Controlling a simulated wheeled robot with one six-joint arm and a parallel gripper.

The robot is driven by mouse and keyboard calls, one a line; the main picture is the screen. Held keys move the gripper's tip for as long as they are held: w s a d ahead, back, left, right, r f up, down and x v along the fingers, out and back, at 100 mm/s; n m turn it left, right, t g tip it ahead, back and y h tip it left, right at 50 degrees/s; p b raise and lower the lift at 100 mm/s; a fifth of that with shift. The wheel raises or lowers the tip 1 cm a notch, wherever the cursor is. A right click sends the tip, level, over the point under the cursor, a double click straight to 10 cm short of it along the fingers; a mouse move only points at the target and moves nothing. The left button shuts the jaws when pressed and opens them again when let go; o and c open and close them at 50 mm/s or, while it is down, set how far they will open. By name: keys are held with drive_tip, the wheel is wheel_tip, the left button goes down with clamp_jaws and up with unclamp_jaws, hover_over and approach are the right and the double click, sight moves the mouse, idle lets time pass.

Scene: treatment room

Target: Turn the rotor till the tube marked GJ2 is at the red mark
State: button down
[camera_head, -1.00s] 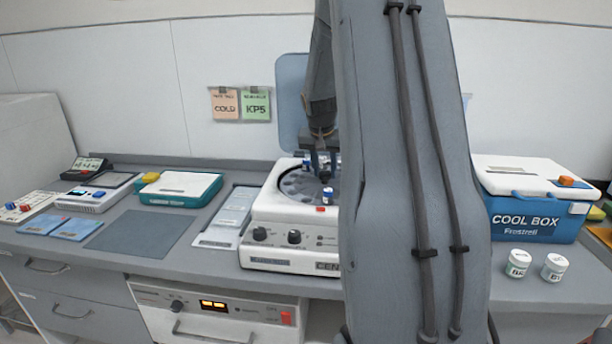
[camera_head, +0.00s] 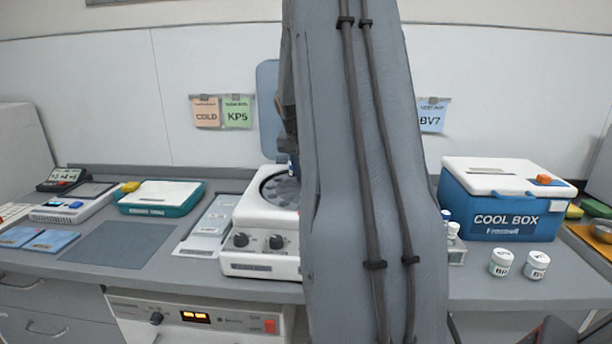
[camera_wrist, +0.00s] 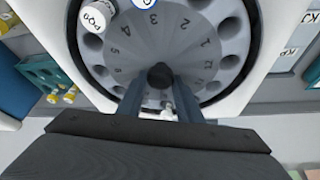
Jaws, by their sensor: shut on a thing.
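The centrifuge (camera_head: 262,222) stands on the bench with its lid up. Its grey rotor (camera_head: 278,190) is partly hidden by my arm. In the wrist view the rotor (camera_wrist: 188,52) shows numbered holes, mostly empty. My gripper (camera_wrist: 160,82) is shut on the dark central knob (camera_wrist: 160,73). A white-capped tube (camera_wrist: 97,15) sits at the upper left of the rotor; its lettering looks like PG and is not fully legible. A second, blue-rimmed cap (camera_wrist: 144,3) is cut by the top edge. I cannot read GJ2 on either. The red mark is not visible now.
A blue cool box (camera_head: 508,205) and two white jars (camera_head: 502,262) stand on the right. A teal-and-white case (camera_head: 162,197) and a dark mat (camera_head: 118,245) lie on the left. A rack with yellow-capped tubes (camera_wrist: 52,98) shows in the wrist view.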

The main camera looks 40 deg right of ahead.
drive_tip(key=c, duration=1.3)
unclamp_jaws()
drive_tip(key=b+v, duration=0.1)
drive_tip(key=v, duration=0.7)
drive_tip(key=shift+w+b, duration=0.1)
drive_tip(key=shift+b, duration=0.3)
